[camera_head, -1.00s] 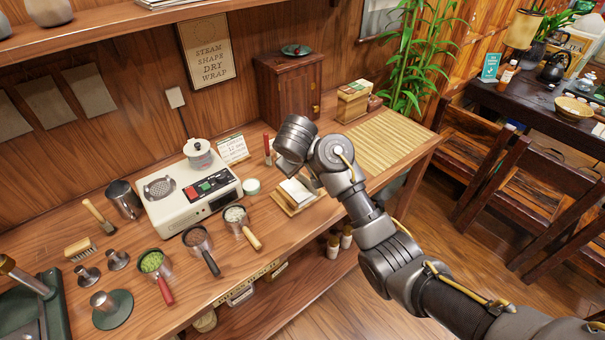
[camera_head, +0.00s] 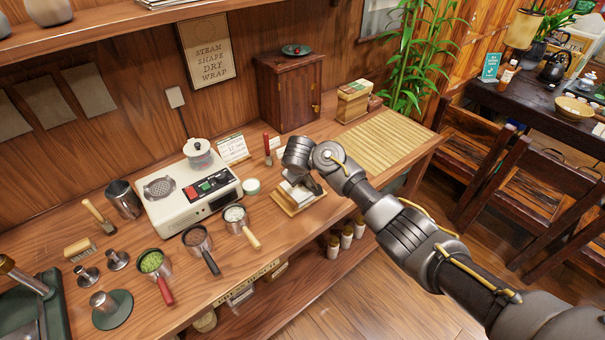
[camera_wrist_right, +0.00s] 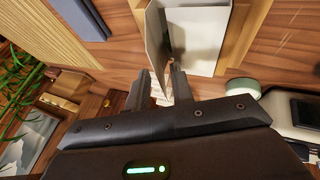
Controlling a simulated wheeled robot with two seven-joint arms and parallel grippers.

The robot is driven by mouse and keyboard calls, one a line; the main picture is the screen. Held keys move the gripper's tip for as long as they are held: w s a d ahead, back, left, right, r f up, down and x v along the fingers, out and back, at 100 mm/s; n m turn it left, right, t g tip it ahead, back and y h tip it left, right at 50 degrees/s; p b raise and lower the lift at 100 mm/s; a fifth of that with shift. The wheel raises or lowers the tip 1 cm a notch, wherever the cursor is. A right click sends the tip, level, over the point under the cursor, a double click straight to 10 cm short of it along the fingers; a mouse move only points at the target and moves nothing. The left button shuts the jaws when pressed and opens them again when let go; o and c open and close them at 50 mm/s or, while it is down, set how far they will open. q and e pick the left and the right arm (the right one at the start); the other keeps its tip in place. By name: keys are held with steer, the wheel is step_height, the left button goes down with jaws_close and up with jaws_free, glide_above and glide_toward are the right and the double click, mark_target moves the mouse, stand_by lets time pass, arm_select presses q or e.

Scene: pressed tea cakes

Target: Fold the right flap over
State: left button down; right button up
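My left gripper is not in view.
A steamer (camera_head: 192,190) stands left of the tray, with several handled cups (camera_head: 236,214) in front of it. A bamboo mat (camera_head: 378,142) lies to the right. A small round green tin (camera_head: 251,186) and a red-handled tool (camera_head: 267,150) are close behind the tray.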

mark_target(296, 189)
jaws_close()
steer(key=shift+s+a+f+t+h+b, duration=0.15)
steer(key=shift+a+f+t+h+b, duration=0.2)
steer(key=shift+b, duration=0.55)
steer(key=t+h+b, duration=0.1)
steer(key=b, duration=0.1)
steer(key=f+h+b, duration=0.1)
steer(key=b, duration=0.2)
steer(key=s+a+n+t+h+b, duration=0.1)
steer(key=b, duration=0.1)
steer(key=shift+f+t+b, duration=0.3)
steer(key=shift+t+b, duration=0.05)
steer(key=shift+b, duration=0.05)
steer(key=shift+s+a+n+t+h+b, duration=0.1)
steer(key=shift+a+n+t+h+b, duration=0.15)
steer(key=shift+t+h+b, duration=0.5)
steer(key=shift+g, duration=0.25)
jaws_free()
